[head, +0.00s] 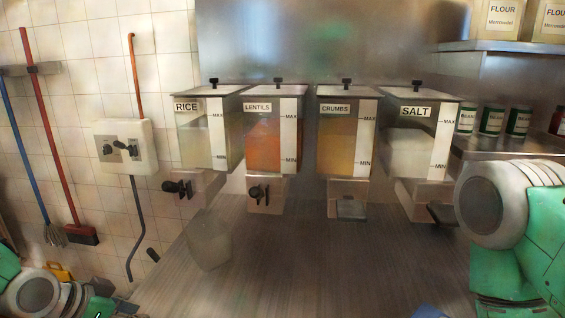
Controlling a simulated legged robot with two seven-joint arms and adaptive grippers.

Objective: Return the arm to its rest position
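Part of my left arm (45,293), green and grey with a round joint cover, shows in the bottom left corner. Part of my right arm (510,215), also green with a large grey round joint cover, fills the right edge and is raised in front of the steel counter. The fingers of both grippers are outside the view, so I cannot see whether they hold anything.
Rice (205,135), lentils (268,135), crumbs (345,140) and salt (415,140) dispensers hang over the steel counter (300,270). A faint translucent shape (210,245) shows below rice. Jars (490,120) stand on a right shelf. Brooms (50,140) hang left.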

